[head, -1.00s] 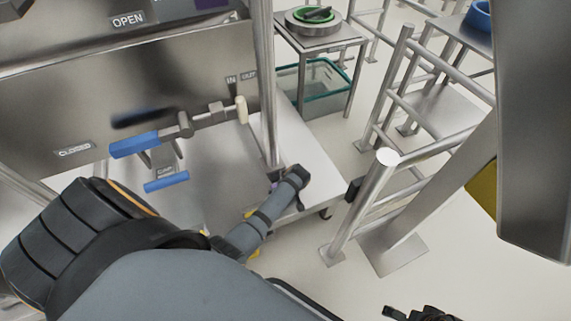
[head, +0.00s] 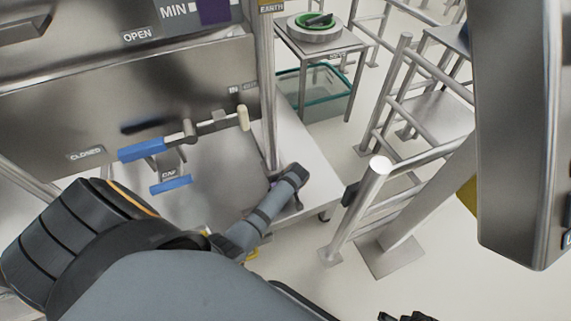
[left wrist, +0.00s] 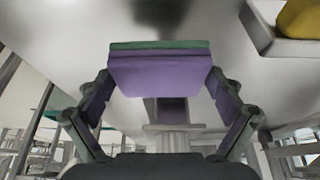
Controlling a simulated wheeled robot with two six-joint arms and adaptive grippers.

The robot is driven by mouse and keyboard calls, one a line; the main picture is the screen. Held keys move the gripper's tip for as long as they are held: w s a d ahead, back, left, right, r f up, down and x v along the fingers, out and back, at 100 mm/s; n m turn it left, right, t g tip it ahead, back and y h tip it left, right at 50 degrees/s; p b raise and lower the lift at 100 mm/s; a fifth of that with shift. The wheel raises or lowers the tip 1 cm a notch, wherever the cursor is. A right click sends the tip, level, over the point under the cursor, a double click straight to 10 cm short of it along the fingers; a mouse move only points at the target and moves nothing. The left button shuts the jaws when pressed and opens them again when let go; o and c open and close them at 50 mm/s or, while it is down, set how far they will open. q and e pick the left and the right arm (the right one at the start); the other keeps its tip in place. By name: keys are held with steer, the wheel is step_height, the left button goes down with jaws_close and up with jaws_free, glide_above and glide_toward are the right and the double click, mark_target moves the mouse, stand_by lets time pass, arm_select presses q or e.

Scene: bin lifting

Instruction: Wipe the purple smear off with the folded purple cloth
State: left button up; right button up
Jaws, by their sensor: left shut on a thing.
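The folded purple cloth (left wrist: 160,73), with a teal layer along its top edge, is held between the fingers of my left gripper (left wrist: 160,88) in the left wrist view. A steel surface fills the view beyond it, and I cannot tell whether the cloth touches it. In the head view my left forearm and wrist hide most of the left gripper and cloth. I cannot make out the purple smear for certain. My right gripper (head: 402,317) shows only partly at the bottom edge of the head view, and its jaws are unclear.
A steel machine with a blue-handled lever (head: 141,149) stands at left. A dark purple rectangle (head: 213,11) is beside its MIN label. Railings (head: 366,195) stand at right. A scale (head: 313,27) sits on a small table.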

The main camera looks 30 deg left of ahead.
arm_select(q)
steer(key=shift+r+p, duration=0.6)
steer(key=shift+r, duration=0.1)
steer(key=shift+r+p, duration=0.6)
steer(key=shift+p, duration=0.05)
arm_select(e)
steer(key=s+d+f, duration=0.2)
steer(key=d+f, duration=0.1)
steer(key=f, duration=0.4)
steer(key=shift+f, duration=0.35)
